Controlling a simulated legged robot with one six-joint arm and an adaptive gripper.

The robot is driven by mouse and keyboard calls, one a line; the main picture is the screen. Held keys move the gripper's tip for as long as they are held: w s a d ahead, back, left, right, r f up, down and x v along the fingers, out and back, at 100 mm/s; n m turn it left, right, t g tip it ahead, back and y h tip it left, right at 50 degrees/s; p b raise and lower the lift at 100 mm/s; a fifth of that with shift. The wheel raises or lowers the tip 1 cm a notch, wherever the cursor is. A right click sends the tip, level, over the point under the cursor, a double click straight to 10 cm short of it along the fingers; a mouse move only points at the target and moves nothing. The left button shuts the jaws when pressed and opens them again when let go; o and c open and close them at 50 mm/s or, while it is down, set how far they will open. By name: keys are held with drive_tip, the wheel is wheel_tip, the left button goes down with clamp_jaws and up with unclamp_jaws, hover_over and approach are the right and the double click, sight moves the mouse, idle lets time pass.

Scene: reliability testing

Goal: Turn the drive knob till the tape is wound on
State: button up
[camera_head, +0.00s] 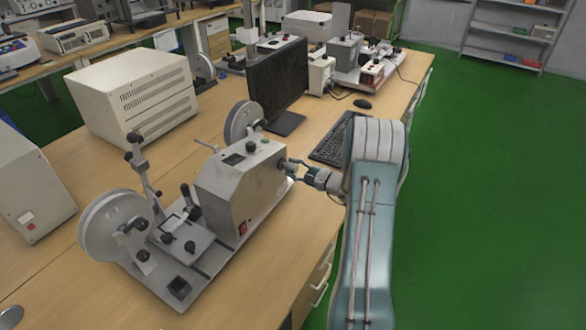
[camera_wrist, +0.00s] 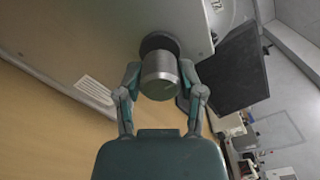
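The tape machine is a grey box (camera_head: 238,190) on a metal base plate. A large pale reel (camera_head: 108,228) is at its near left end, and a second reel (camera_head: 240,118) stands behind the box. The drive knob (camera_wrist: 159,78) is a short metal cylinder on the box's side panel (camera_wrist: 95,35). My gripper (camera_head: 289,170) is at that side, level with the knob. In the wrist view, its two fingers (camera_wrist: 160,82) lie on either side of the knob and appear to press against it. Any tape is too fine to make out.
A dark monitor (camera_head: 277,82), a keyboard (camera_head: 333,142) and a mouse (camera_head: 362,104) are behind the machine on the wooden bench (camera_head: 75,165). A large beige case (camera_head: 135,92) stands at left. Green floor (camera_head: 480,200) is open at right.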

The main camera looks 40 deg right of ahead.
clamp_jaws()
drive_tip(key=shift+m, duration=0.3)
drive_tip(key=m, duration=1.9)
drive_tip(key=shift+r, duration=0.1)
idle(0.5)
